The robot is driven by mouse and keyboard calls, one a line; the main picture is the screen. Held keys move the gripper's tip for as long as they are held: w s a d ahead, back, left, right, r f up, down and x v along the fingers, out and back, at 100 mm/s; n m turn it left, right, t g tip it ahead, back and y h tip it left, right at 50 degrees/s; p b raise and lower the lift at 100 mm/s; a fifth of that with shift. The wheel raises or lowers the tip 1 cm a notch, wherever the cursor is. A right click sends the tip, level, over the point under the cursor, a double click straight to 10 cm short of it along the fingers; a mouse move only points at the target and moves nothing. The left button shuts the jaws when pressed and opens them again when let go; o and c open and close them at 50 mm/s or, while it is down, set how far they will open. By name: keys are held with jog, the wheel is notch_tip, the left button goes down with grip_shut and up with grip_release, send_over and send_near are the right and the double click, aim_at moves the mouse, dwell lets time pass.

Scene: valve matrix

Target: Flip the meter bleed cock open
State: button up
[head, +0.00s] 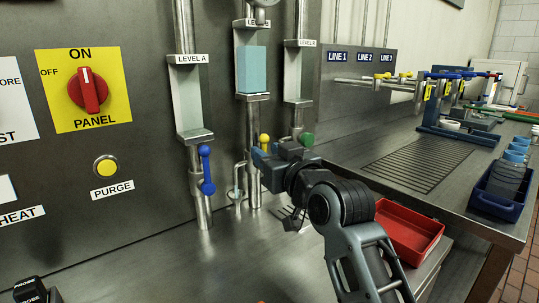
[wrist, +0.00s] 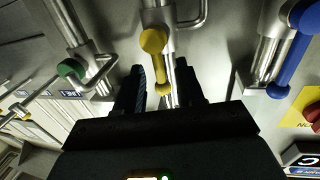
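Three small lever cocks stand under the level gauges; no label reading meter bleed shows, so I cannot tell from labels which one is named. The yellow-handled cock (head: 264,138) is in the middle, its lower part hidden by my gripper (head: 259,163) in the head view. In the wrist view, the yellow handle (wrist: 153,42) points toward the gap between the two dark fingers of my gripper (wrist: 162,82). The fingers are apart, one on each side of the handle's tip. Whether they touch it cannot be told.
A blue cock (head: 206,170) with its lever hanging down is left of my gripper, and a green cock (head: 307,139) is close on the right. Vertical pipes and a small bent pipe (head: 238,178) stand close by. A red tray (head: 408,228) sits at lower right.

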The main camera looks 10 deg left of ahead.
jog(key=v, duration=0.7)
jog(key=shift+s+d, duration=0.25)
jog(key=shift+s, duration=0.05)
